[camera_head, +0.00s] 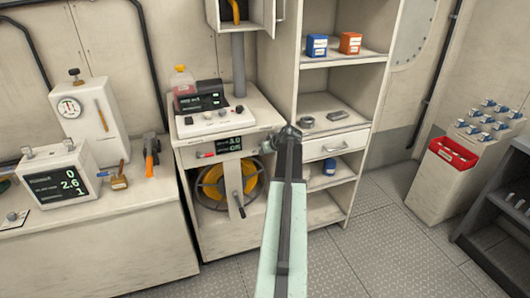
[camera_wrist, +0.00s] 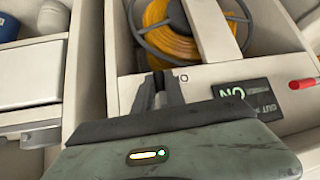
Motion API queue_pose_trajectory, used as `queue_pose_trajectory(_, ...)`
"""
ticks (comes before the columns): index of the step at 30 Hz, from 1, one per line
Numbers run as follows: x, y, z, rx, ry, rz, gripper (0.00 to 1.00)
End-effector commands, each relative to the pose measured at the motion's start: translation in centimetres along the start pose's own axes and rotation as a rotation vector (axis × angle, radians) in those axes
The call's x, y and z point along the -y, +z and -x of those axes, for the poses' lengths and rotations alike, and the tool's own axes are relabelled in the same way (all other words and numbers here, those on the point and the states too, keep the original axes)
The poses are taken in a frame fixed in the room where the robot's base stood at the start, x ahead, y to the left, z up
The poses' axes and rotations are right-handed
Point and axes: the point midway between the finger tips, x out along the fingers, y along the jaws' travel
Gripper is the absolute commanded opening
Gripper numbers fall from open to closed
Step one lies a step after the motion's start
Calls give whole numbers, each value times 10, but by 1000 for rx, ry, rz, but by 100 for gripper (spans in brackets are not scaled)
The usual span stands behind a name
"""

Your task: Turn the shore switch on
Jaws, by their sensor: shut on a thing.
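The panel with the shore switch is on the front of the cream cabinet (camera_head: 188,160), below its sloped control top. My gripper (camera_head: 268,145) is at the right end of this panel. In the wrist view, the panel is upside down and my gripper (camera_wrist: 160,88) has its dark fingers close together against it. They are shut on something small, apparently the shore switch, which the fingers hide. A small dark mark, seemingly lettering, is beside the fingertips. A dark display (camera_wrist: 248,100) on the panel shows green letters that look like ON upside down.
A red handle (camera_wrist: 303,83) is beyond the display. A yellow hose reel (camera_head: 212,182) with a hanging grey lever (camera_head: 238,205) is below the panel. Open shelves (camera_head: 345,60) and a drawer (camera_head: 338,145) stand right of my arm.

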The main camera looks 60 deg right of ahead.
Motion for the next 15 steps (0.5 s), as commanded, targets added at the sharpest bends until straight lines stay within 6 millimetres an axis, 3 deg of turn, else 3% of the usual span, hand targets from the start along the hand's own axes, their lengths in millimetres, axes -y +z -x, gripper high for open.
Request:
queue_pose_trajectory(3,3,1,-1,5,-6,0,0)
queue_pose_trajectory(4,3,1,-1,5,-6,0,18)
queue_pose_trajectory(6,2,1,-1,4,-5,0,37)
queue_pose_trajectory(15,1,1,0,2,-2,0,37)
